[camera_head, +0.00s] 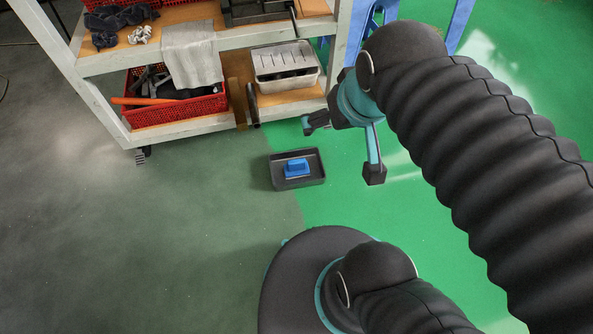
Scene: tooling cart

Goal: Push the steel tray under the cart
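The steel tray (319,180) looks dark grey and sits on the floor in front of the cart (190,128), across the line between the grey and green floor. A blue object (297,168) lies in it. The cart has a pale frame and wooden shelves, and its lower shelf edge is beyond the tray in the picture. My gripper (343,151) is open, its two fingers spread wide, just to the right of the tray. I see no contact between them, but the height of the fingertips above the floor is hard to tell.
A caster (143,155) stands under the cart's left corner. A red basket (178,108) and a silver box (285,66) are on the lower shelf. A blue frame (452,25) stands behind my arm. The floor left of the tray is clear.

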